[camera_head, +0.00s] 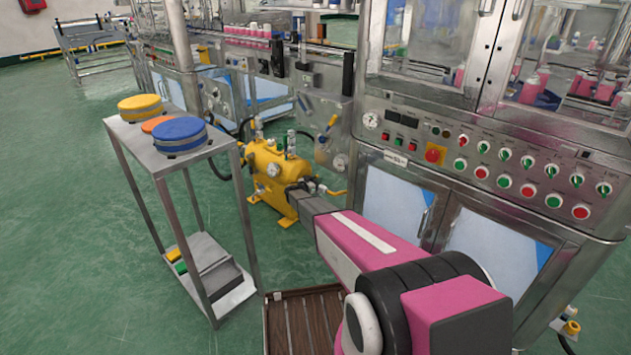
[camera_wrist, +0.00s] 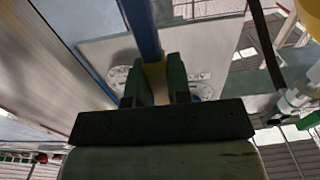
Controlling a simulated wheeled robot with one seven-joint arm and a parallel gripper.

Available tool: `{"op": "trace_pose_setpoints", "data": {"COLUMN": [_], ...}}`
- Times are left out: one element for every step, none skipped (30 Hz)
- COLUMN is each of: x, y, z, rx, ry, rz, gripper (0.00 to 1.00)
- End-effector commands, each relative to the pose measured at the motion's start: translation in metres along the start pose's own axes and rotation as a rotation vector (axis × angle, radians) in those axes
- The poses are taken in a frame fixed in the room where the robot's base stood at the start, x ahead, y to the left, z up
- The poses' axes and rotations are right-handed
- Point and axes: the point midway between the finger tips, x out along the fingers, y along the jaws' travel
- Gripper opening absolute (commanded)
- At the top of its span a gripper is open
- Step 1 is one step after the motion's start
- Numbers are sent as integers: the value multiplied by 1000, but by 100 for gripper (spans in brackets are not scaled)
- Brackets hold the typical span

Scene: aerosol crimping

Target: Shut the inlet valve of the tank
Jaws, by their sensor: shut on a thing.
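The yellow tank (camera_head: 268,180) stands on the floor beside the machine in the head view, with gauges and metal fittings on it. My gripper (camera_head: 297,190) reaches the fittings at the tank's right side; its fingertips are hard to make out there. In the wrist view my gripper (camera_wrist: 156,72) has its two dark green fingers close together around a narrow yellow piece (camera_wrist: 155,84), which looks like a valve handle. A blue bar (camera_wrist: 142,28) runs up from between the fingers. The valve's body is mostly hidden by my gripper, so I cannot tell its setting.
A steel cart (camera_head: 128,137) with yellow, orange and blue round stacks stands left of the tank. The machine's control panel (camera_head: 500,165) and cabinet doors stand close on the right. A brown slatted platform (camera_head: 300,320) lies below my arm. Green floor is open at left.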

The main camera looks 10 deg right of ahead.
Motion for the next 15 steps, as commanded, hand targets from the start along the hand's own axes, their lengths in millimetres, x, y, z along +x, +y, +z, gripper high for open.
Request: {"op": "trace_pose_setpoints", "data": {"x": [-1, -1, -1, -1, -1, -1, -1, -1, -1, -1, -1, -1, -1, -1, -1], "y": [2, 2, 2, 2, 2, 3, 3, 3, 3, 3, 3, 3, 3, 3, 3], "z": [1, 1, 1, 1, 1, 1, 1, 1, 1, 1, 1, 1, 1, 1, 1], "rx": [7, 11, 16, 19, 21, 24, 26, 27, 27, 28, 28, 28, 28, 29, 29], "ry": [-1, -1, -1, -1, -1, -1, -1, -1, -1, -1, -1, -2, -2, -2, -2], "rz": [0, 0, 0, 0, 0, 1, 1, 1, 1, 1, 2, 2, 2, 2, 3], "gripper": [0, 0, 0, 0, 0, 0, 0, 0, 0, 0, 0, 0, 0, 0, 0]}}
